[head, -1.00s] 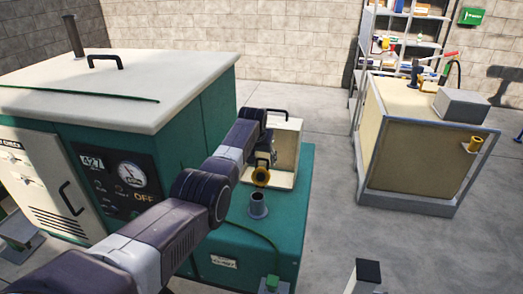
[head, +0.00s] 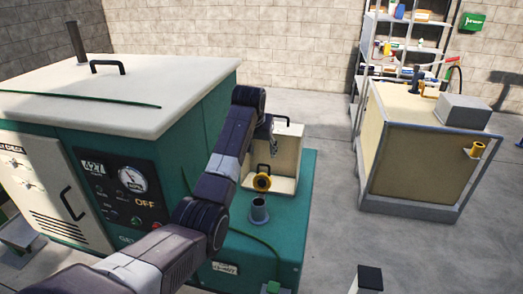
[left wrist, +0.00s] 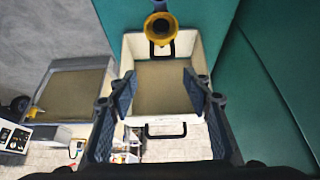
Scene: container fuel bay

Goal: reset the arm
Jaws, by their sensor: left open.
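My left arm reaches in over the green generator (head: 205,110). My left gripper (head: 271,138) shows small beside the cream box (head: 290,158) on the generator's lower deck. In the left wrist view its two dark fingers (left wrist: 160,92) are spread apart with nothing between them. The cream box (left wrist: 207,62) shows beyond them, with a tan inside and dark handles. A yellow round fitting (head: 262,183) sits at the near side of the box and also shows in the left wrist view (left wrist: 160,27). My right gripper is not in view.
Bare floor (head: 325,130) lies between generator and tank.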

